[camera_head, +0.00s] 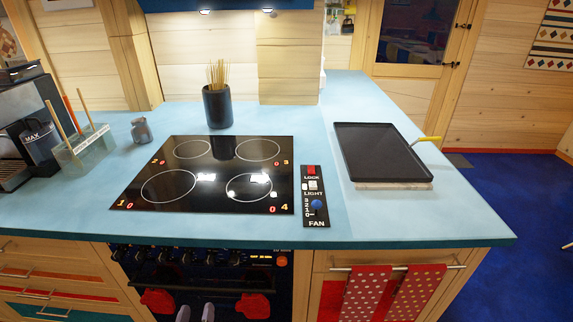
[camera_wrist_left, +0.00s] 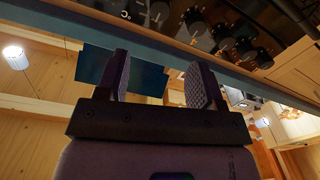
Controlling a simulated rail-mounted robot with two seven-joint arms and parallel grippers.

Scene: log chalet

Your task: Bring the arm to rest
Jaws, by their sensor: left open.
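My left gripper (camera_head: 196,312) shows at the bottom edge of the head view, as two grey fingertips in front of the oven. In the left wrist view the left gripper (camera_wrist_left: 158,75) has its two fingers wide apart with nothing between them. The rest of the left arm is out of the head view. My right gripper is not in view.
The oven front with knobs (camera_head: 190,256) and red mitts (camera_head: 255,305) is close to the left gripper. Above are the blue counter (camera_head: 440,225), cooktop (camera_head: 210,175), control panel (camera_head: 314,197) and dark griddle (camera_head: 375,152). Blue floor (camera_head: 520,200) is clear at right.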

